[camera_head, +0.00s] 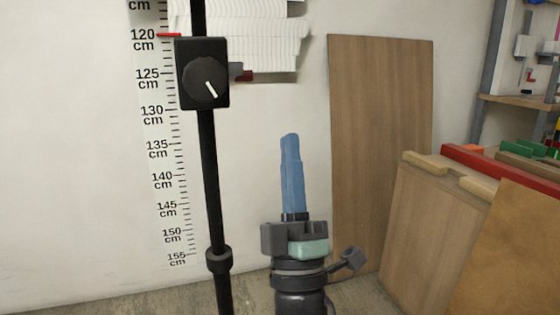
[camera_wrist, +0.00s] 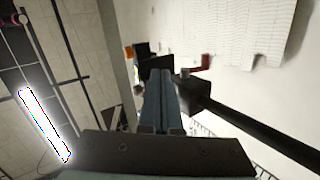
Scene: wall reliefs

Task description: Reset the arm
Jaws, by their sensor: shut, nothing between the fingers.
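My gripper (camera_head: 290,140) stands upright in the lower middle of the head view, its long blue fingers together and pointing up. It is to the right of a black pole and apart from it in the picture, with nothing held. In the wrist view my gripper (camera_wrist: 161,74) shows its blue fingers side by side, closed, with no object between them. The lower part of my arm is cut off by the bottom edge of the head view.
A black pole (camera_head: 211,170) carries a box with a round knob (camera_head: 205,80). White relief panels (camera_head: 250,45) hang on the wall. A wooden board (camera_head: 380,140) leans right of my gripper; more boards (camera_head: 430,230) stand at lower right. The pole (camera_wrist: 250,125) passes right of my fingers in the wrist view.

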